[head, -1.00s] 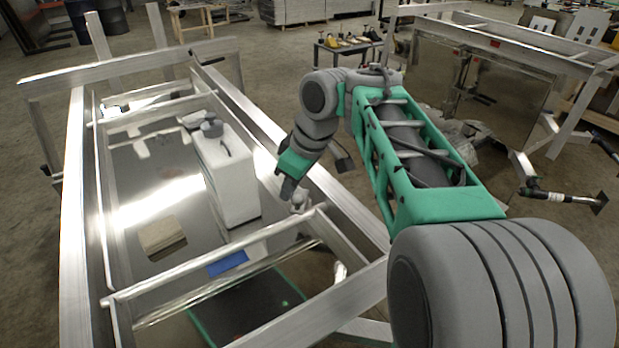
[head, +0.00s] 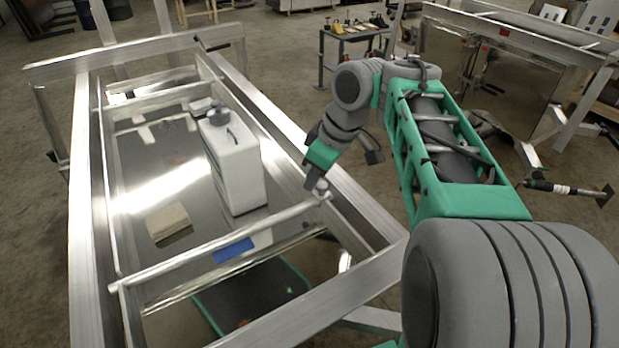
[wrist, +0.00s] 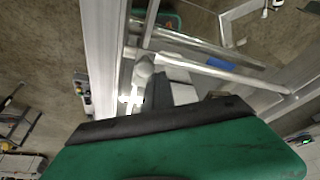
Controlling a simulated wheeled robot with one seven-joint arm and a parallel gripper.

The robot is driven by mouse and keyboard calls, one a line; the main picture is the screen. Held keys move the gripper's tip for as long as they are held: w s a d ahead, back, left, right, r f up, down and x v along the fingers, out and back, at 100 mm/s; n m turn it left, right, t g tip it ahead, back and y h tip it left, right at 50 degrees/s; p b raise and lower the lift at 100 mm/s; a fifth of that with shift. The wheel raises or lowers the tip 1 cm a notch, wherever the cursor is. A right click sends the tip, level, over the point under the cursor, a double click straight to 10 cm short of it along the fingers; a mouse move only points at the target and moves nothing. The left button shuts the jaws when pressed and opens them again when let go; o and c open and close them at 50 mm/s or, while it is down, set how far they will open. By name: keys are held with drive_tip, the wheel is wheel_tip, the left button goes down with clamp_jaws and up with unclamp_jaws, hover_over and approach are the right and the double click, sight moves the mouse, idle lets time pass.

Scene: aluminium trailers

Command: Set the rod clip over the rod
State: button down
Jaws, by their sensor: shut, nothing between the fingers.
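The rod (head: 205,245) is a thin pale metal bar crossing the trailer frame. It also shows in the wrist view (wrist: 205,68). A small grey piece, which looks like the rod clip (head: 322,185), is at the rod's right end by the side rail. It also shows in the wrist view (wrist: 143,70). My gripper (head: 312,186) is shut and empty, right beside the clip. In the wrist view its dark fingers (wrist: 157,92) reach to the clip, hiding part of it. I cannot tell whether they touch, or whether the clip is fully over the rod.
A white canister (head: 235,165) stands on the shiny trailer floor, left of my gripper. A tan block (head: 168,222) and a blue patch (head: 233,250) lie near the rod. The side rail (head: 270,130) runs close beside my gripper.

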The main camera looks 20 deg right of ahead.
drive_tip(key=shift+d, duration=0.2)
idle(0.3)
drive_tip(key=shift+a, duration=0.1)
drive_tip(key=a, duration=0.4)
drive_tip(key=shift+s+a+r, duration=0.1)
drive_tip(key=shift+s+r, duration=0.15)
drive_tip(key=shift+r, duration=0.1)
drive_tip(key=d+r+p, duration=0.3)
drive_tip(key=r, duration=0.6)
drive_tip(key=shift+w+d+r+p, duration=0.2)
drive_tip(key=shift+d+p, duration=0.15)
drive_tip(key=shift+p, duration=0.05)
